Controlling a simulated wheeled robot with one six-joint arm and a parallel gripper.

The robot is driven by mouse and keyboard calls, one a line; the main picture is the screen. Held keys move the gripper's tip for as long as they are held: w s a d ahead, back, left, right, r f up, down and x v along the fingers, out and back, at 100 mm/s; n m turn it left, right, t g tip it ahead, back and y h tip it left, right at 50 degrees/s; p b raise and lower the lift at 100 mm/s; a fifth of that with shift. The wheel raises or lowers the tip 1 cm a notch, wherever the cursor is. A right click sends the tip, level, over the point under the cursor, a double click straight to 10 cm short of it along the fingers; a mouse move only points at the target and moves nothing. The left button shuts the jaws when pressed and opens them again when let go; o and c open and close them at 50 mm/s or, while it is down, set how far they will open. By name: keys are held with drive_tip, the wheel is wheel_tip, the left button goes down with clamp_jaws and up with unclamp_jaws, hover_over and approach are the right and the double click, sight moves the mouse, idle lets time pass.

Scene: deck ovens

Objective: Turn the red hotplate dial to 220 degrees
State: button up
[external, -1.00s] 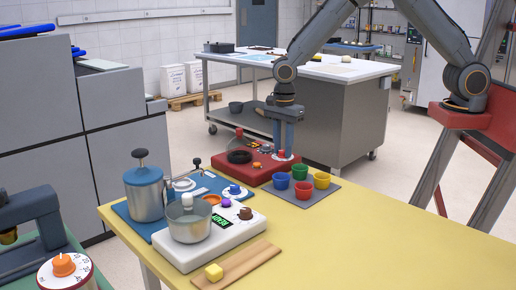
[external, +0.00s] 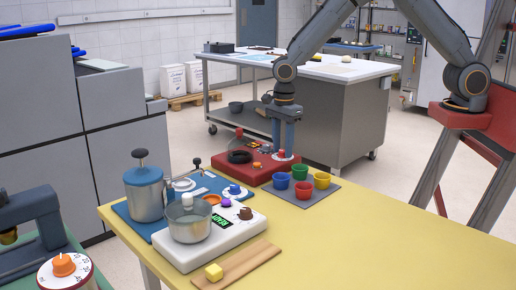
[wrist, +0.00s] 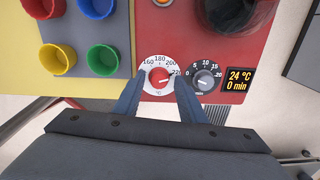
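The red hotplate (external: 255,174) stands at the back end of the yellow table. Its red dial (wrist: 160,77) sits on a white scale marked 160, 180, 200 and 220; the red knob also shows in the external view (external: 281,154). The knob appears turned towards the 220 side, but its pointer is too small to read exactly. My gripper (wrist: 159,84) is open, its fingers apart on either side of the dial in the wrist view. In the external view my gripper (external: 283,148) is just above the dial, with nothing held.
A black dial (wrist: 204,80) marked in minutes and a display (wrist: 238,79) reading 24 °C and 0 min are beside the red dial. Several coloured cups (external: 303,190) stand close by on a grey mat. A white hotplate with a pot (external: 190,222) is nearer.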

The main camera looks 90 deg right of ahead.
sight(283, 151)
drive_tip(key=shift+o, duration=0.4)
wheel_tip(283, 151, up, 8)
drive_tip(key=shift+f+b, duration=0.1)
drive_tip(key=shift+b, duration=0.9)
drive_tip(key=shift+s, duration=0.1)
drive_tip(key=s+a+f+n, duration=0.1)
drive_tip(key=s+n, duration=1.2)
drive_tip(key=n, duration=0.1)
drive_tip(key=s+a+f+n+t, duration=0.1)
drive_tip(key=s+n, duration=1.1)
drive_tip(key=n, duration=0.2)
drive_tip(key=shift+s+a, duration=0.4)
drive_tip(key=shift+w, duration=0.15)
idle(0.4)
